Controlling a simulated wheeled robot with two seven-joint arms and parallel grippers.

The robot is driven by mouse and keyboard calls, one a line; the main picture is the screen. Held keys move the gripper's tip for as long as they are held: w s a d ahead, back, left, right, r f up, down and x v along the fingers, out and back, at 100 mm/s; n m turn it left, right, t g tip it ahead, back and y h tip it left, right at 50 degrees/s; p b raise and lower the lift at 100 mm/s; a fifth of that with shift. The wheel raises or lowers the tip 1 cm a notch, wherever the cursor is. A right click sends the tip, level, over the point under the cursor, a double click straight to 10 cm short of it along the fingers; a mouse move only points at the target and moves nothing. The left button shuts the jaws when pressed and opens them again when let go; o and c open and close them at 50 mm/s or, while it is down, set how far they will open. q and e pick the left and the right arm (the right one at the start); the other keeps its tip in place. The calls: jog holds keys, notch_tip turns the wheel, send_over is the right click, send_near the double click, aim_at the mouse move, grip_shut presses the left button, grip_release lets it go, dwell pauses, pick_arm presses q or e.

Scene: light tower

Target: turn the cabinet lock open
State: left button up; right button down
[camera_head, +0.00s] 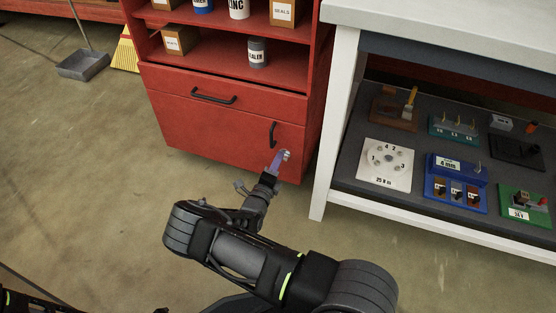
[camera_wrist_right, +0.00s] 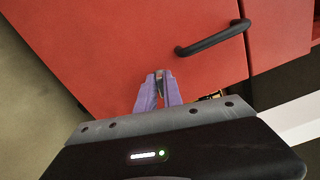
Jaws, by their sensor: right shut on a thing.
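The red cabinet (camera_head: 226,120) has a lower door with a dark upright handle (camera_head: 272,134) near its right edge. The handle also shows in the wrist view (camera_wrist_right: 212,38), above and right of the fingers. My right gripper (camera_head: 284,157), with purple fingers, is at the door's lower right, below the handle. In the wrist view its fingertips (camera_wrist_right: 159,76) are close together against the red front, shut on a small piece that appears to be the cabinet lock. The fingers hide most of it. The door looks shut. My left gripper is not in view.
A white-framed bench (camera_head: 322,165) stands close on the right, its lower shelf holding several small boards. Cans and boxes stand on the open cabinet shelf. A dustpan (camera_head: 83,64) and yellow broom (camera_head: 126,52) are at the far left. The floor in front is clear.

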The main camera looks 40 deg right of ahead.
jog(key=shift+f+n, duration=0.15)
jog(key=shift+n, duration=1.15)
jog(key=c, duration=1.5)
grip_release()
jog(key=p+v, duration=0.2)
jog(key=v, duration=0.5)
jog(key=shift+s+a+p, duration=0.25)
jog(key=shift+a+p, duration=0.1)
